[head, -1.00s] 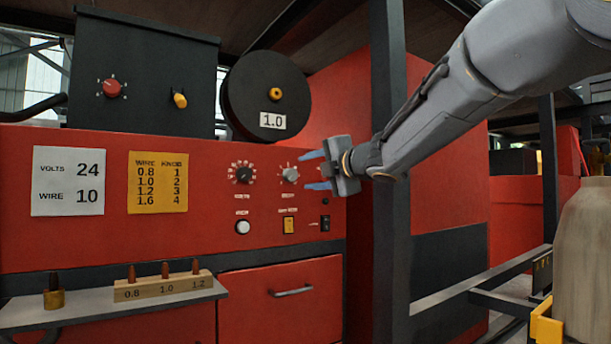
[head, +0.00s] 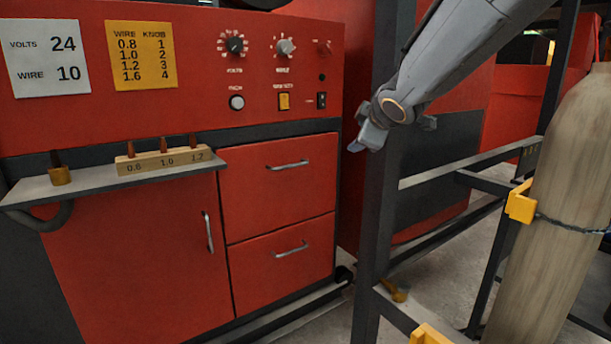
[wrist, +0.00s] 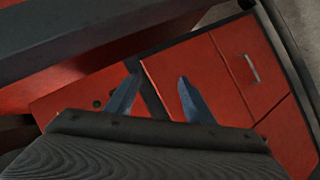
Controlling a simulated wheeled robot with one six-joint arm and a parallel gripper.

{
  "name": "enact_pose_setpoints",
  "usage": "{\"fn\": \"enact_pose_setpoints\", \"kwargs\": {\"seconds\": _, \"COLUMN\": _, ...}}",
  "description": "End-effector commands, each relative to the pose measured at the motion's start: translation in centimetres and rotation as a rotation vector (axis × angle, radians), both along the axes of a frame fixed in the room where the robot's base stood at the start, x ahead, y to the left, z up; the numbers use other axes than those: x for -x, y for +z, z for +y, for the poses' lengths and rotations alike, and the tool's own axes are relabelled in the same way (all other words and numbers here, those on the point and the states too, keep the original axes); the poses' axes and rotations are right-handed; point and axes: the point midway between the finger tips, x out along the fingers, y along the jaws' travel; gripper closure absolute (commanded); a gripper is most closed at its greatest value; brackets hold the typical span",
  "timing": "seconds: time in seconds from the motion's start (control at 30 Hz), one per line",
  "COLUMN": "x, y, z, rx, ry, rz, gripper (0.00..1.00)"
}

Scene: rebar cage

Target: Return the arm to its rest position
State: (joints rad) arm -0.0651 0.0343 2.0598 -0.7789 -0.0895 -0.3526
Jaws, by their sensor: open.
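My gripper (head: 357,147) hangs at the end of the grey arm, in front of the red machine's right edge and next to the dark upright post. Its jaws point down and left in the head view. In the wrist view its two blue-grey fingers (wrist: 158,98) stand apart with nothing between them. The red machine (head: 135,255) fills the left, with two knobs, a round white button, a yellow switch and drawers. The gripper looks apart from the panel and the knobs.
A dark metal frame post (head: 371,225) stands close beside my gripper. A beige cylinder (head: 560,200) with a yellow clamp (head: 520,202) stands at the right. A grey shelf (head: 95,185) holds a wooden block (head: 165,159) with several copper tips. Open floor shows below the frame.

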Motion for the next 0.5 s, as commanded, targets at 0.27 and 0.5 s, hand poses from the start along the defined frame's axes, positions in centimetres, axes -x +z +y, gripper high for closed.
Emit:
{"fn": "enact_pose_setpoints", "kwargs": {"seconds": 0.27, "x": 11.0, "y": -15.2, "z": -5.7, "rx": -0.26, "ry": -0.43, "rz": 0.423, "gripper": 0.52}}
{"fn": "enact_pose_setpoints", "kwargs": {"seconds": 0.5, "x": 24.0, "y": -24.6, "z": -7.1, "rx": -0.436, "ry": -0.798, "rz": 0.769, "gripper": 0.52}}
